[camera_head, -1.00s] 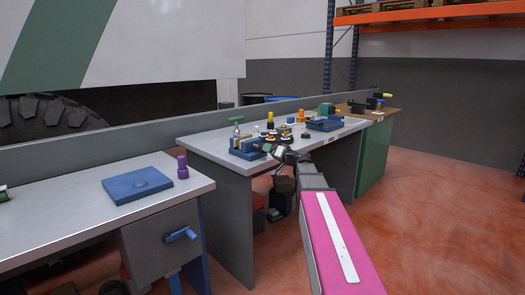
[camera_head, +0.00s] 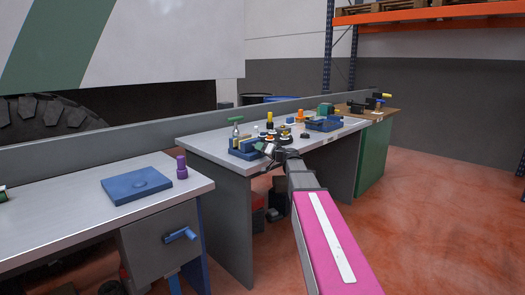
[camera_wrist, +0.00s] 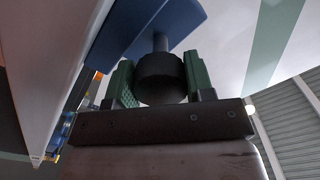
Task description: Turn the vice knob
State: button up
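The vice (camera_head: 245,147) is blue and stands on the front left corner of the middle workbench in the head view. In the wrist view its blue body (camera_wrist: 172,22) is overhead, with a short grey shaft leading to a round black knob (camera_wrist: 160,78). My gripper (camera_wrist: 160,80) has its two green ribbed fingers on either side of the knob. I see no clear gap, but I cannot tell whether the fingers press on it. In the head view my gripper (camera_head: 266,150) is small at the vice's front right.
The middle workbench (camera_head: 205,146) also holds several knob-like parts (camera_head: 286,132) and a second blue vice (camera_head: 324,124). A nearer bench (camera_head: 70,222) at left carries a blue plate (camera_head: 137,184) and a purple piece (camera_head: 182,167). The red floor at right is clear.

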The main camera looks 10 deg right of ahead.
jog(key=shift+m, duration=0.3)
jog(key=m, duration=0.5)
jog(key=shift+m, duration=0.3)
jog(key=m, duration=0.5)
jog(key=shift+r, duration=0.1)
dwell(1.2)
jog(key=o, duration=0.9)
jog(key=v, duration=1)
jog(key=shift+s+d, duration=0.2)
jog(key=shift+s, duration=0.15)
